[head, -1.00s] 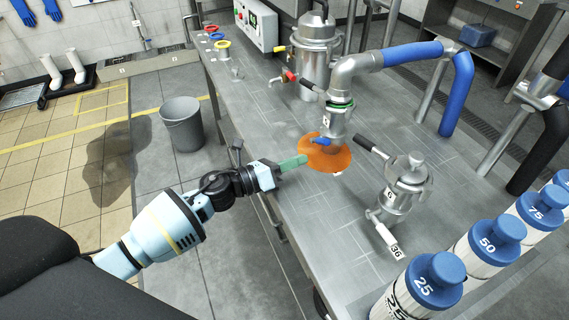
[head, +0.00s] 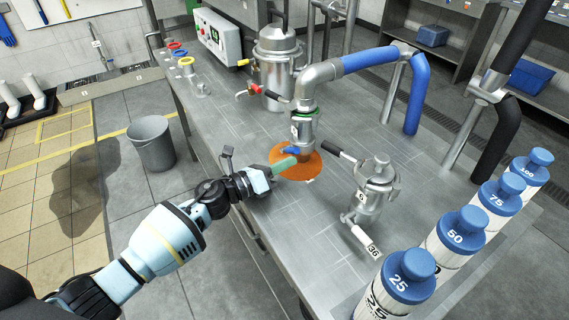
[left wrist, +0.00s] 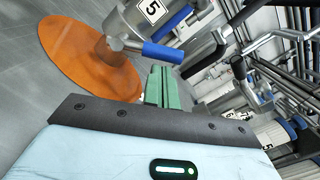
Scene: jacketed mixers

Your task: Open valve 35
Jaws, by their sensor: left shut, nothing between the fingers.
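A metal pipe outlet (head: 303,127) with a small blue lever (head: 292,150) stands over an orange disc (head: 308,171) on the steel table. In the left wrist view the body by the blue lever (left wrist: 163,52) carries a label reading 5 (left wrist: 153,10); no 35 tag is readable. My left gripper (head: 286,165), with green fingers, is shut and empty over the disc's left edge, just below the lever. In the left wrist view the fingers (left wrist: 164,86) point towards the lever; I cannot tell if they touch it. My right gripper is not in view.
A small vessel (head: 376,190) with a black handle and a tag 36 (head: 373,250) stands to the right. Blue-capped containers (head: 408,272) line the near right. A larger vessel (head: 277,65) and control box (head: 222,38) stand behind. The left table surface is mostly clear.

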